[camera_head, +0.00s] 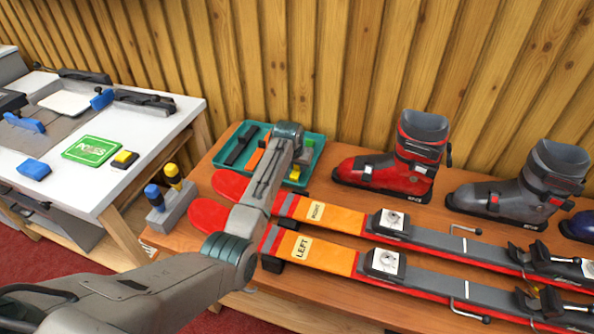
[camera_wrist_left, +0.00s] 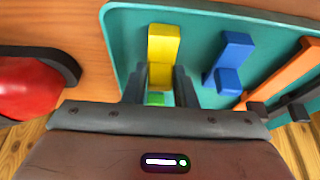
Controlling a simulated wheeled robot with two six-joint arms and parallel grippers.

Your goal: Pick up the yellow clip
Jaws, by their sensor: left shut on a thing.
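The yellow clip (camera_wrist_left: 164,44) lies at the teal tray (camera_wrist_left: 214,92), between the two fingers of my left gripper (camera_wrist_left: 160,76) in the left wrist view. The fingers are shut on it, and its far end sticks out beyond them. A small green piece (camera_wrist_left: 155,99) shows nearer the wrist between the fingers. I cannot tell whether the clip is clear of the tray floor. My right gripper is not in view.
A blue clip (camera_wrist_left: 229,58) and an orange strip (camera_wrist_left: 284,72) lie to the right in the tray. A red ski boot (camera_head: 385,170) stands right of the tray. Two skis (camera_head: 337,254) lie in front. A white table (camera_head: 90,195) stands left.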

